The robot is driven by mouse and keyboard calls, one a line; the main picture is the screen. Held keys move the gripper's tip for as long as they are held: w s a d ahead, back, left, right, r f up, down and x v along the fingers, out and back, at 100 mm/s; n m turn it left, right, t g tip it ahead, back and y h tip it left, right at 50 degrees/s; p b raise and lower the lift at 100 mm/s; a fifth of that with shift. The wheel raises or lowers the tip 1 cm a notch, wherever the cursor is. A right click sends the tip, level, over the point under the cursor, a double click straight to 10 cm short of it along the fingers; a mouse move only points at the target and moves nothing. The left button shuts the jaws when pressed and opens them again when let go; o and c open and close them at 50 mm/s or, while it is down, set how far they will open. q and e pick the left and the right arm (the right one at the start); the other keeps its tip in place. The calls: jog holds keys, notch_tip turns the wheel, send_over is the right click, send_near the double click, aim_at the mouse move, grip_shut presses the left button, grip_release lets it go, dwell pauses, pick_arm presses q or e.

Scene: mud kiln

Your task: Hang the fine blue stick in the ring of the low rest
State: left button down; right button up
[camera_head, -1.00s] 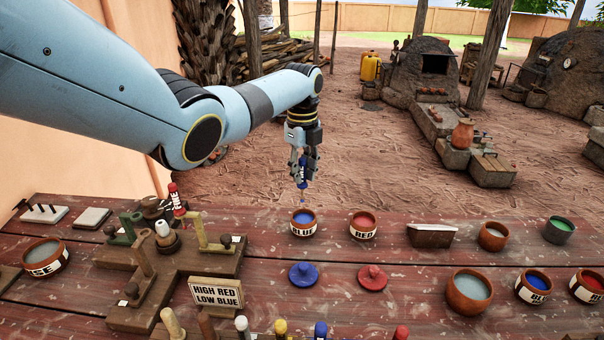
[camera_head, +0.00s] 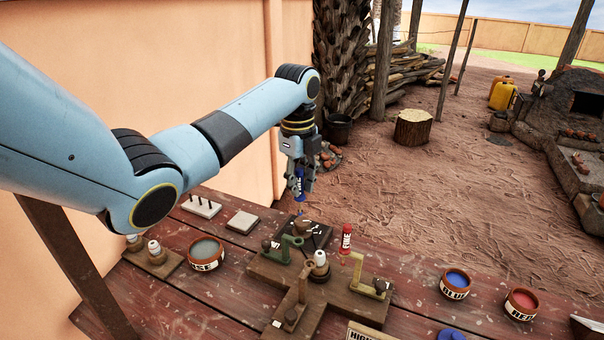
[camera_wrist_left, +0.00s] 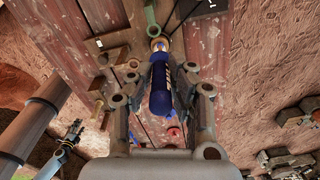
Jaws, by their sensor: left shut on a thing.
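My left gripper (camera_head: 300,178) is shut on the fine blue stick (camera_head: 299,188) and holds it upright above the table's back edge. In the left wrist view, the stick (camera_wrist_left: 160,95) lies between the fingers, with a pale end showing. Below and nearer stands a wooden base (camera_head: 262,270) with a green rest (camera_head: 284,249), a yellow rest (camera_head: 366,281) and a brown rest (camera_head: 301,291). The blue stick is apart from all of them. A red stick (camera_head: 346,238) stands upright at the yellow rest's end. My right gripper (camera_wrist_left: 76,130) shows small in the left wrist view; its jaws are unclear.
A dark tray (camera_head: 318,236) lies behind the green rest. A white-topped peg (camera_head: 321,262) stands among the rests. A blue pot (camera_head: 456,281) and red pot (camera_head: 521,303) stand right, a labelled bowl (camera_head: 206,252) left. Air around the stick is clear.

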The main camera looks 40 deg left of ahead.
aim_at(297, 199)
pick_arm(q)
jog(key=shift+s+f, duration=0.1)
jog(key=shift+s, duration=0.35)
jog(key=shift+d+f, duration=0.1)
jog(key=shift+f, duration=0.15)
notch_tip(297, 199, down, 4)
jog(key=shift+r, duration=0.1)
jog(key=shift+f, duration=0.8)
pick_arm(e)
jog(key=shift+r, duration=0.15)
pick_arm(q)
jog(key=shift+d, duration=0.1)
pick_arm(e)
jog(key=shift+d+r, duration=0.15)
jog(key=shift+d, duration=0.15)
